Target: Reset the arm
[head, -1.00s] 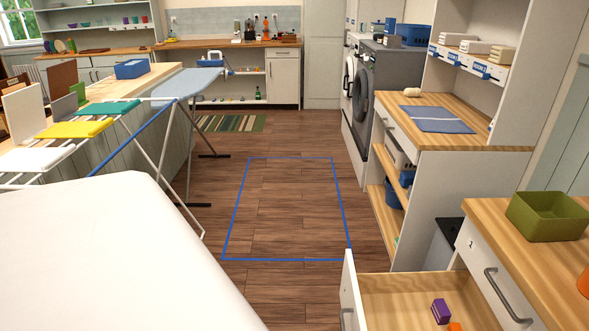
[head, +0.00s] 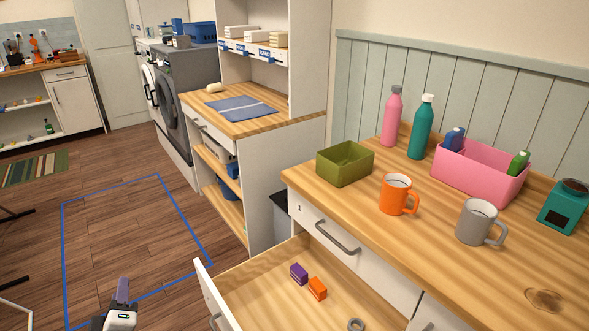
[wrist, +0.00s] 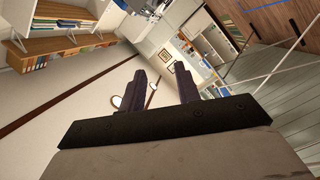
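My gripper shows at the bottom left of the head view (head: 122,290), raised over the floor beside the open drawer. In the wrist view its two dark fingers (wrist: 162,88) stand apart with nothing between them. The wrist view is tilted and looks out into the room, at a wall, shelves and a drying rack. No object touches the gripper.
An open drawer (head: 250,298) holds a purple block (head: 299,273), an orange block (head: 317,288) and a grey ring (head: 355,324). The counter (head: 420,225) carries a green bin (head: 345,163), mugs, bottles and a pink bin (head: 470,182). Blue tape (head: 187,215) outlines clear floor.

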